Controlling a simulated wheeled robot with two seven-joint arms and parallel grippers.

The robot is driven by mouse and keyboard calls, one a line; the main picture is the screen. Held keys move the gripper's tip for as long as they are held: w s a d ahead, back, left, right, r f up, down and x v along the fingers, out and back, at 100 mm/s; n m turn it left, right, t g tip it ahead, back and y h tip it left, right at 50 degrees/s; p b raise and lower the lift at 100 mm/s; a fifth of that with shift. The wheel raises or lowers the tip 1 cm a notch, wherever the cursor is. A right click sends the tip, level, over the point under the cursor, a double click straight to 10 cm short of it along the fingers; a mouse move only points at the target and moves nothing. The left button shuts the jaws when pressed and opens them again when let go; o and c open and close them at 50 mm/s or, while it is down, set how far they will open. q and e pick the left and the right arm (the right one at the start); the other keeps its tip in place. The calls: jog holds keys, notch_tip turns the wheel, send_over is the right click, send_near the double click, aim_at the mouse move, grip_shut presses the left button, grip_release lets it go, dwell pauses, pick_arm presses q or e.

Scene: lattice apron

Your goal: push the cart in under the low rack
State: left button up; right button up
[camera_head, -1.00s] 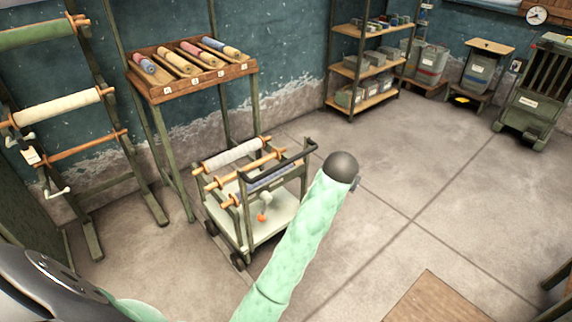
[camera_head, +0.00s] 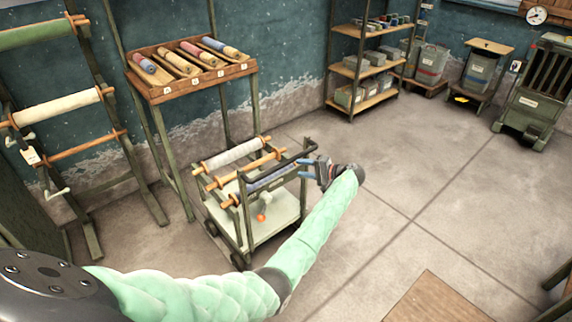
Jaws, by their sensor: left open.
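The cart (camera_head: 279,224) has a dark green frame, a pale lower deck and rolls on wooden bars across its top. It stands in front of the low rack (camera_head: 165,90), which has a slanted wooden tray of coloured rolls on tall green legs. The cart's back end is close to the rack's legs, its black handle (camera_head: 288,163) on the near right side. My left gripper (camera_head: 306,171) is at the right end of the handle, its blue-tipped fingers apart and pointing left toward it. I cannot tell whether they touch it. My right gripper is not in view.
A green frame with rolls (camera_head: 60,108) stands left of the rack. A shelf unit (camera_head: 362,65) with boxes and several bins (camera_head: 478,72) line the back wall. The floor right of the cart is clear, with a wooden board (camera_head: 438,301) at the bottom.

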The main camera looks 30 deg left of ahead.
aim_at(288, 163)
pick_arm(q)
jog(key=p+x, duration=0.1)
jog(key=x, duration=0.2)
jog(key=r+p+x, duration=0.1)
jog(key=x, duration=0.2)
jog(key=shift+s+a, duration=0.2)
jog(key=shift+a, duration=0.25)
jog(key=shift+a+f, duration=0.15)
jog(key=shift+a, duration=0.4)
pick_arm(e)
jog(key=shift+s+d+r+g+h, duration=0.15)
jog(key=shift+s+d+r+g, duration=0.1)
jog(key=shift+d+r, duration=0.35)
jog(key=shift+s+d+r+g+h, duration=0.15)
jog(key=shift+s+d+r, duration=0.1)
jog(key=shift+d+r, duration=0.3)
pick_arm(q)
jog(key=shift+c, duration=0.3)
grip_shut()
